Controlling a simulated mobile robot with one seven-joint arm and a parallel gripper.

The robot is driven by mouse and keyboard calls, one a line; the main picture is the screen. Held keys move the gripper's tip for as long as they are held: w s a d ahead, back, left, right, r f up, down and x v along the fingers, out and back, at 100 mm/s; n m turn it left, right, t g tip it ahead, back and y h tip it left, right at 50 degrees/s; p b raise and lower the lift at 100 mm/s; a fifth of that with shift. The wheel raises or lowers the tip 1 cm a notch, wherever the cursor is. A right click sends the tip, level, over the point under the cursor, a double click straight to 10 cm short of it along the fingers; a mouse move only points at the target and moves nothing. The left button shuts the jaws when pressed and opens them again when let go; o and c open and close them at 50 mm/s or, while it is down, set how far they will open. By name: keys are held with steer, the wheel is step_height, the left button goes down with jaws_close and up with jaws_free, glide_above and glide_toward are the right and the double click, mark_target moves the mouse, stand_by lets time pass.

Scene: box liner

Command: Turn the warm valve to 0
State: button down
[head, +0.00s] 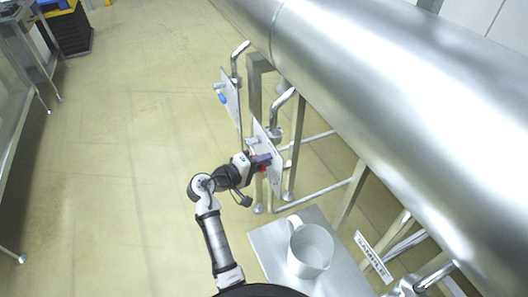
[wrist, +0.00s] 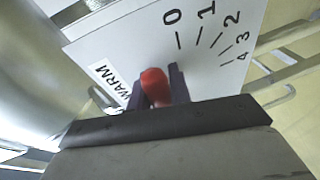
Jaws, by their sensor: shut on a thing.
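The warm valve's red handle (wrist: 155,86) shows in the wrist view, held between the two dark fingers of my gripper (wrist: 160,90). Behind it is a white dial plate (wrist: 120,50) with the word WARM and marks 0 to 4. The handle's top end points up, a little left of the 0 mark as pictured; its exact setting is hard to tell. In the head view my gripper (head: 262,161) is at the nearer white plate (head: 272,176), with a bit of red at its fingers. The fingers hide much of the handle.
A large steel pipe (head: 400,110) runs along the right. A white mug (head: 310,250) stands on a metal shelf (head: 268,246) below, near a SAMPLE label (head: 373,257).

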steer(key=shift+r+n+p, duration=0.4)
steer(key=shift+r+p, duration=0.1)
steer(key=shift+p, duration=0.25)
steer(key=c, duration=1.3)
jaws_free()
steer(key=b+v, duration=0.2)
steer(key=v, duration=1.1)
steer(key=shift+a+r+b, duration=0.2)
steer(key=shift+a+b, duration=0.15)
